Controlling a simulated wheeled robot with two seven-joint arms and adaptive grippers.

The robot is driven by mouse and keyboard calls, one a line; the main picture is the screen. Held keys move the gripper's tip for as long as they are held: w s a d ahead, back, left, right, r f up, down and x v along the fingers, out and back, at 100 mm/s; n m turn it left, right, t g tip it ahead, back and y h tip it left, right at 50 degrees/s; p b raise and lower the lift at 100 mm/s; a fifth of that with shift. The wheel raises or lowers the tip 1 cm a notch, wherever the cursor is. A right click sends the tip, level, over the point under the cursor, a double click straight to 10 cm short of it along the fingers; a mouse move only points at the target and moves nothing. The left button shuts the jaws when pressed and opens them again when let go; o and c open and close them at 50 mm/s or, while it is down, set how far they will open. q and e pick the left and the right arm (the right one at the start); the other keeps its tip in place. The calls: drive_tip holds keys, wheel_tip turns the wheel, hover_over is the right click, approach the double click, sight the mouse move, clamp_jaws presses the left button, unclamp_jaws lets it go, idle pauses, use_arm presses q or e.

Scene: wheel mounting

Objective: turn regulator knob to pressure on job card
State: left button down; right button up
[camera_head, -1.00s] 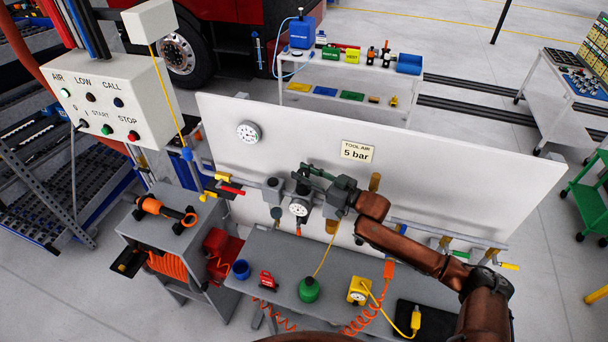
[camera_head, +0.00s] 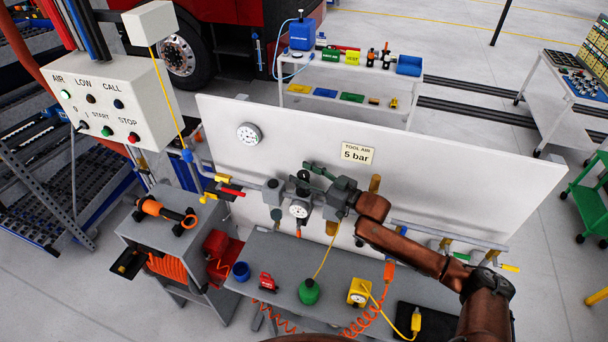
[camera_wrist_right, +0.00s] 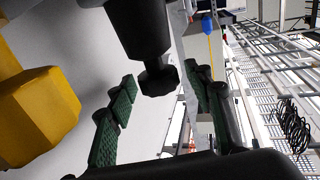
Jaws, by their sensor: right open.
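The regulator stands on the pipe in front of the white panel. Its dark knob (camera_head: 303,176) sits above a small round white gauge (camera_head: 299,209). The job card (camera_head: 358,153) on the panel reads "TOOL AIR 5 bar". My right gripper (camera_head: 312,178) comes in from the right at the regulator, its fingers spread. In the right wrist view, the black knob (camera_wrist_right: 158,80) lies between the two green-padded fingers (camera_wrist_right: 163,112), with gaps on both sides. The gauge needle is too small to read. My left gripper is not in view.
A red-handled valve (camera_head: 231,191) is on the pipe left of the regulator. A larger gauge (camera_head: 248,134) is on the panel. The grey bench (camera_head: 330,288) below holds a green bottle (camera_head: 309,291) and a yellow device (camera_head: 358,292). A yellow body (camera_wrist_right: 38,110) is close in the wrist view.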

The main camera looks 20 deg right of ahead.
sight(304, 174)
wheel_tip(304, 174, up, 10)
drive_tip(key=shift+f, duration=0.1)
idle(0.6)
